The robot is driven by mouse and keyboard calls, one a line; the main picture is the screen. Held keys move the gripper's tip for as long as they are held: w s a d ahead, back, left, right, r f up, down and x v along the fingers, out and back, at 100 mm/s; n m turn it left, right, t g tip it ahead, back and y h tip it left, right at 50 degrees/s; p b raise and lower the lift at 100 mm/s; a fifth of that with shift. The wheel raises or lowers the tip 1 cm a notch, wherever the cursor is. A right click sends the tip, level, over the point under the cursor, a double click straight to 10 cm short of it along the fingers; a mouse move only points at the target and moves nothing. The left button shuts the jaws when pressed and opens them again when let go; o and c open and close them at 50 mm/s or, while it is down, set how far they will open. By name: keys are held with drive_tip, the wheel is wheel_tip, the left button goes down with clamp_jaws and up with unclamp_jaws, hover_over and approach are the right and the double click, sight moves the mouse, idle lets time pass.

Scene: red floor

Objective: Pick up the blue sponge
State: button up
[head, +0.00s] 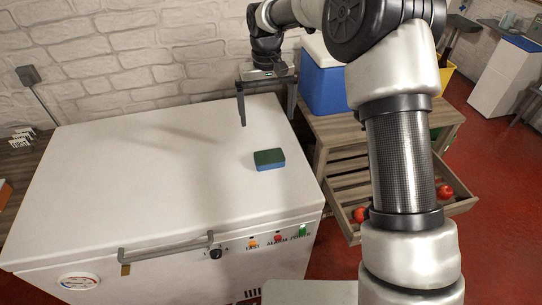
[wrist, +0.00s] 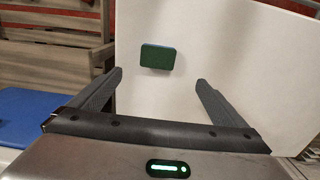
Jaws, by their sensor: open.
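The blue sponge (head: 270,165) has a dark green top face and lies flat on the white freezer lid, near the lid's right edge. In the wrist view the sponge (wrist: 157,57) shows beyond the fingertips, between the two finger lines and nearer the left finger. My gripper (head: 267,107) is above the back right part of the lid, behind the sponge in the head view and apart from it. In the wrist view my gripper (wrist: 158,82) is open with nothing between its fingers.
The white chest freezer (head: 120,190) has a front handle (head: 165,248) and otherwise a bare lid. A blue and white cooler (head: 323,85) stands on a wooden cabinet at the right. Its open drawer (head: 405,215) holds red objects. A brick wall (head: 120,55) bounds the back.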

hover_over(270, 156)
drive_tip(key=f, duration=1.1)
drive_tip(key=shift+a+f, duration=0.15)
drive_tip(key=shift+a, duration=0.15)
drive_tip(key=shift+w+d+f, duration=0.1)
drive_tip(key=shift+d+f, duration=0.05)
drive_tip(key=shift+f, duration=2.45)
drive_tip(key=c, duration=1.2)
wheel_tip(270, 156, up, 10)
